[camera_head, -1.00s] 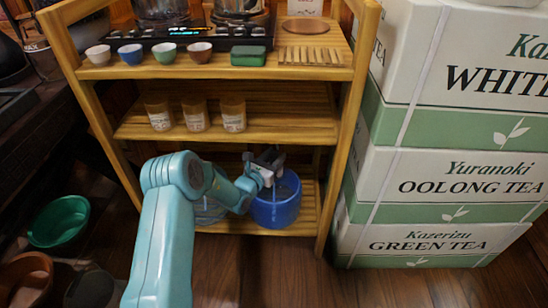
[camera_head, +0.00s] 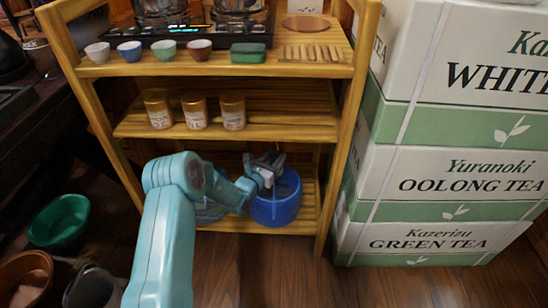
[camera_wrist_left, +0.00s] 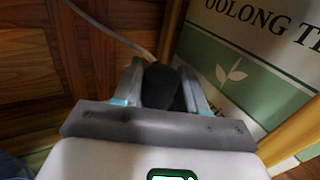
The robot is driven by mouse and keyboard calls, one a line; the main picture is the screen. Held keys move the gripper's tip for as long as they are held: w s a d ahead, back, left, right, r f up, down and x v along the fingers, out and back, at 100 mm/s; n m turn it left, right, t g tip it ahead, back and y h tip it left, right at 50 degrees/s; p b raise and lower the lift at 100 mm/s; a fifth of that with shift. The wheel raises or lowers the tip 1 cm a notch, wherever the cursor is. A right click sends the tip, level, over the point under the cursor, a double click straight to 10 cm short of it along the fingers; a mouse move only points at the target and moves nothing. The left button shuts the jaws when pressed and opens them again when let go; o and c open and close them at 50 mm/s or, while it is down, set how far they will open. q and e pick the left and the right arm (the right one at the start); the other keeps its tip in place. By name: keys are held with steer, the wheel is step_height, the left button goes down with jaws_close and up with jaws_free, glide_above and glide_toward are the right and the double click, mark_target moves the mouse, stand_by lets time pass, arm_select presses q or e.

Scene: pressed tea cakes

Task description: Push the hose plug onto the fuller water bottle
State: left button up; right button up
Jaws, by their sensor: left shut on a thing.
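My left gripper (camera_head: 267,168) is over the blue water bottle (camera_head: 276,211) on the bottom shelf of the wooden rack. In the left wrist view the gripper (camera_wrist_left: 162,80) is shut on the dark hose plug (camera_wrist_left: 160,86), and a pale hose (camera_wrist_left: 112,34) runs from it to the upper left. In the head view the plug is too small to make out, and I cannot tell whether it touches the bottle. A second, clearer bottle (camera_head: 208,212) stands to the left, mostly hidden by my arm. The water levels are not clear. My right gripper is not in view.
The wooden rack (camera_head: 348,120) has a shelf with several canisters (camera_head: 194,113) just above. Cups and a green block (camera_head: 248,52) stand on the top. Stacked tea boxes (camera_head: 440,185) stand close on the right. A green basin (camera_head: 58,222) is at the left.

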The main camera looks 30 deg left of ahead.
arm_select(q)
steer(key=shift+f, duration=0.2)
steer(key=o, duration=1.1)
steer(key=shift+o, duration=0.2)
